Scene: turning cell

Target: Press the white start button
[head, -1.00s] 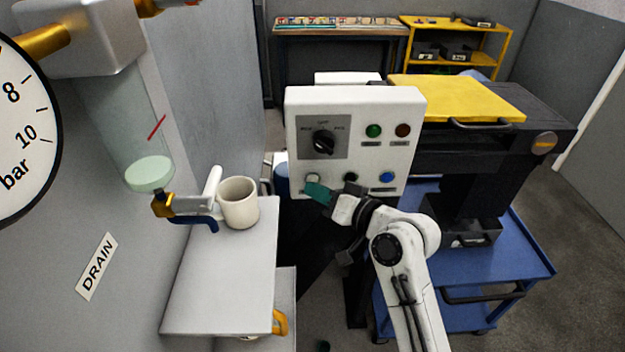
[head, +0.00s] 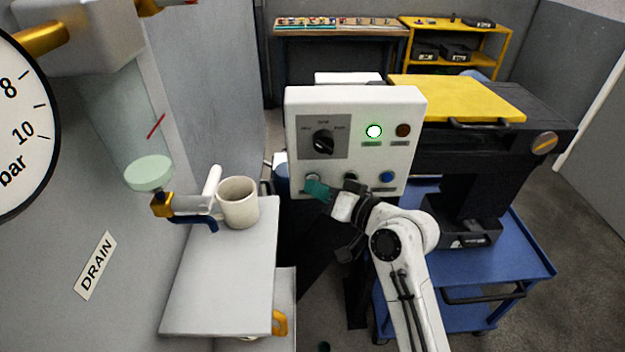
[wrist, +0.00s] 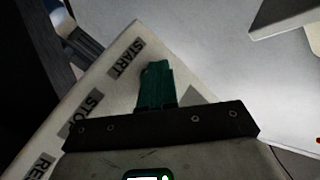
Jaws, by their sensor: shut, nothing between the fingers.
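The white control box (head: 355,105) stands in the middle of the head view. The white start button (head: 312,178) is at its lower left, partly hidden by my gripper. My gripper (head: 316,190) is shut and empty, its green fingertips at the start button; whether they touch it cannot be told. In the wrist view the fingers (wrist: 155,85) point at the panel beside the START label (wrist: 126,58), and they hide the button there.
A dark button (head: 351,177) and a blue button (head: 387,177) sit right of the start button. A rotary switch (head: 323,142) is above. A mug (head: 238,203) stands on a grey shelf (head: 222,275) to the left. A blue cart (head: 500,265) is at right.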

